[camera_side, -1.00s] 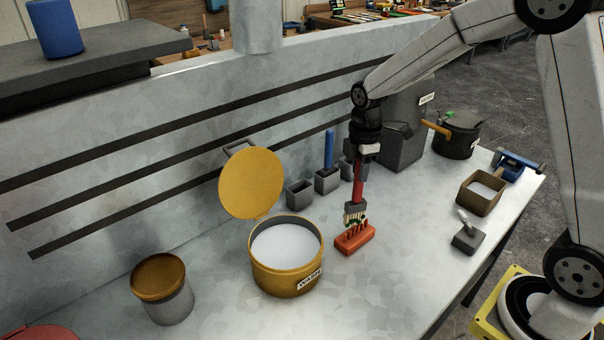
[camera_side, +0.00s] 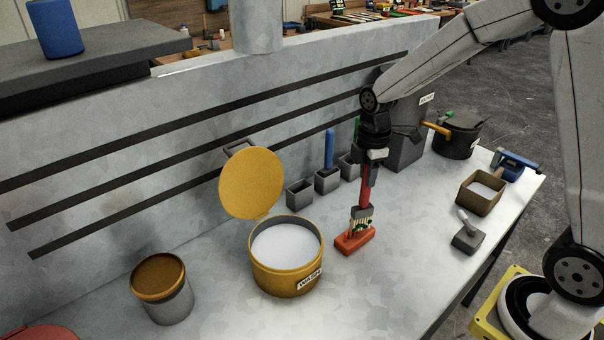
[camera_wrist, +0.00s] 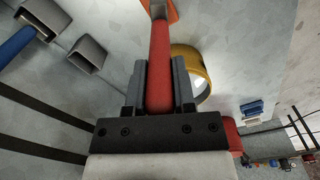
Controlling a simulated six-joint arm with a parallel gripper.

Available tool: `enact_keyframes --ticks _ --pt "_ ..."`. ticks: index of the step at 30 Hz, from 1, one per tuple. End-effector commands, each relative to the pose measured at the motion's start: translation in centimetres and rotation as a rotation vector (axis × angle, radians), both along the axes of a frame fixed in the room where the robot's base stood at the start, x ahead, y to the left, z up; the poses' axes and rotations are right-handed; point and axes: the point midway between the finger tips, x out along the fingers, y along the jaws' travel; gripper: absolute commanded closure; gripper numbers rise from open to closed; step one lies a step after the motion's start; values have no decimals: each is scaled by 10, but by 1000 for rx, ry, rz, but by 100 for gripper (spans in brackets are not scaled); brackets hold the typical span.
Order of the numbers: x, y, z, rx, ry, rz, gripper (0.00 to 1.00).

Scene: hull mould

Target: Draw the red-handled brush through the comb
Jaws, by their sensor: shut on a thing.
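My gripper (camera_side: 370,165) is shut on the red handle of the brush (camera_side: 365,192), which hangs upright with its bristles down. The handle also shows between the two fingers in the wrist view (camera_wrist: 160,65). The comb (camera_side: 354,240) is an orange-red block with upright teeth on the bench. The brush's pale bristles (camera_side: 360,225) are down at the comb's teeth, over its right part; I cannot tell how deep they sit between them. In the wrist view the comb (camera_wrist: 172,10) shows only in part, beyond the brush.
An open yellow wash pot (camera_side: 287,275) with white contents stands just left of the comb. Grey square holders (camera_side: 299,194) stand behind, one with a blue-handled brush (camera_side: 329,150). A tan box (camera_side: 480,195) and a small grey block (camera_side: 467,238) stand right. The bench front is clear.

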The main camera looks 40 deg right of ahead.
Motion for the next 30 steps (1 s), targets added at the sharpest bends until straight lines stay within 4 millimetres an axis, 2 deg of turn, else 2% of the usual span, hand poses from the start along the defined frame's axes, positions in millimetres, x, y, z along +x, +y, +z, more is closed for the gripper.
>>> enact_keyframes --ticks 21,30 --pt "21 0 -2 0 0 1 100" --pt "22 0 -2 1 -1 0 100"
